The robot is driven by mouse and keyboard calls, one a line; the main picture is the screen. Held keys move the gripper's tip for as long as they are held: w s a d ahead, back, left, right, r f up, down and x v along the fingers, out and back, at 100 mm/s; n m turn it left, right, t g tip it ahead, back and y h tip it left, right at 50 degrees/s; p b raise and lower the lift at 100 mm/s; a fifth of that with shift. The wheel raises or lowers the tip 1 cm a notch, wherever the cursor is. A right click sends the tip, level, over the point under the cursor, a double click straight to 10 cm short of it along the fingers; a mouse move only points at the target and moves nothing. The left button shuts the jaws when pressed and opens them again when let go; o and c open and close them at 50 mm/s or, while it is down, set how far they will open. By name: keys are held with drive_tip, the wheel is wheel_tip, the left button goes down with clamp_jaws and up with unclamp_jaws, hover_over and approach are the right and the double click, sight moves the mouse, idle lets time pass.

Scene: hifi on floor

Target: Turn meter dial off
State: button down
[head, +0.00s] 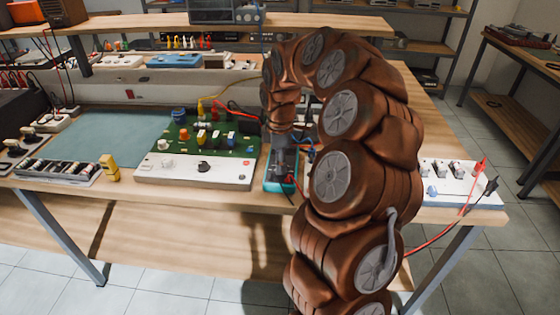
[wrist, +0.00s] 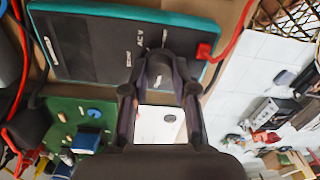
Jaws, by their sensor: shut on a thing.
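The meter (head: 270,184) is a dark device with a teal edge, lying on the bench just right of the green board. In the wrist view its dark face (wrist: 90,45) fills the top, with white lettering including "AC V". My gripper (head: 286,158) points down over the meter in the head view. In the wrist view my gripper (wrist: 161,62) has its fingertips together at the meter's face, at the dial's place. The dial is mostly hidden by the fingertips, so I cannot read its setting. The gripper is shut on the dial.
A green circuit board with a white front panel (head: 190,172) stands left of the meter. A red plug (wrist: 204,51) with a red lead sits at the meter's edge. A white box (head: 458,186) with leads stands on the right. A yellow block (head: 109,168) is further left.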

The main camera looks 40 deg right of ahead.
idle(0.3)
drive_tip(key=c, duration=0.9)
unclamp_jaws()
drive_tip(key=shift+r, duration=0.1)
wheel_tip(320, 180, up, 12)
idle(0.4)
